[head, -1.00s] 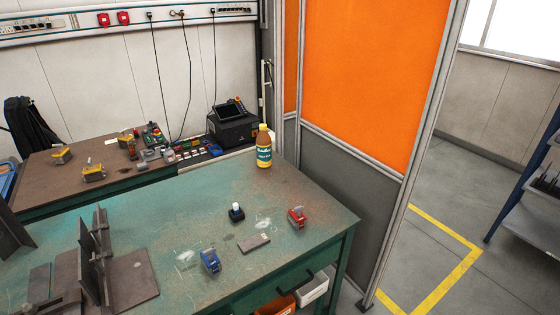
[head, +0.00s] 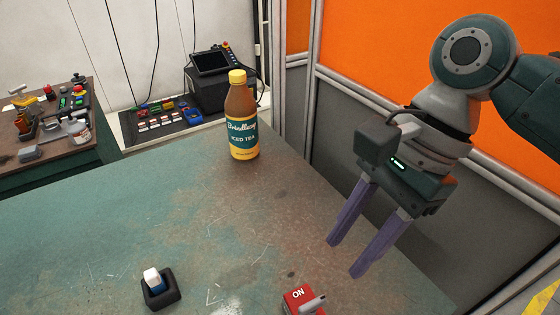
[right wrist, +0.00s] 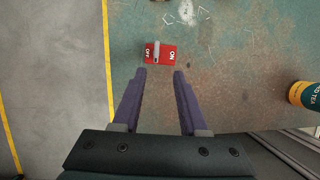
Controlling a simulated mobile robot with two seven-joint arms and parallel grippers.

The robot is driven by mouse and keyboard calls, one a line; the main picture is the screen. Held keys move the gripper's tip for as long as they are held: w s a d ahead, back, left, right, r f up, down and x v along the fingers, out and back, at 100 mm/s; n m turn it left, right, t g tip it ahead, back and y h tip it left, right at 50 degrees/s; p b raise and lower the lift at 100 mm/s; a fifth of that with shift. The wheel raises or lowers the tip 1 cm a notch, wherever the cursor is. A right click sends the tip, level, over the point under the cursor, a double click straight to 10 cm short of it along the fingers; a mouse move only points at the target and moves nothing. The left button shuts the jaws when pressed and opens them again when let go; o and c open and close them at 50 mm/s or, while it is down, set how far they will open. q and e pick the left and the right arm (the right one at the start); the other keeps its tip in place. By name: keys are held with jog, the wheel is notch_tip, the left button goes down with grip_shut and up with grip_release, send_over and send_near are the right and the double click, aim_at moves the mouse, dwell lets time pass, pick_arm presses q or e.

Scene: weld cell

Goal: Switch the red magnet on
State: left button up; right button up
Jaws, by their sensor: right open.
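The red magnet (head: 296,302) sits on the green worktable at the bottom edge of the head view, partly cut off. Its ON label and grey lever show there. In the right wrist view the red magnet (right wrist: 166,60) shows whole from above, with OFF on its left, ON on its right and the grey lever between them, nearer the OFF label. My right gripper (head: 345,258) is open and empty, above and beyond the magnet to the right. In the right wrist view its fingertips (right wrist: 160,74) point toward the magnet, apart from it. My left gripper is not in view.
An iced tea bottle (head: 242,118) stands upright at the table's back. A small black block with a white-and-blue top (head: 160,289) is left of the magnet. An orange panel (head: 395,50) rises behind my right arm. The table's middle (head: 215,215) is clear.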

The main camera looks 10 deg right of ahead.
aim_at(313, 303)
jog(key=x, duration=0.3)
jog(key=b+x, duration=0.1)
jog(key=x, duration=0.2)
jog(key=s+b+x, duration=0.1)
jog(key=x, duration=0.2)
jog(key=shift+a+r, duration=0.1)
jog(key=shift+r, duration=0.05)
jog(key=shift+a+f, duration=0.2)
jog(key=shift+f, duration=0.3)
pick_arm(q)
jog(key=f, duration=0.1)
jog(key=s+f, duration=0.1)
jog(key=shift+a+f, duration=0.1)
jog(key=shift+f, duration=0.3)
pick_arm(e)
grip_shut()
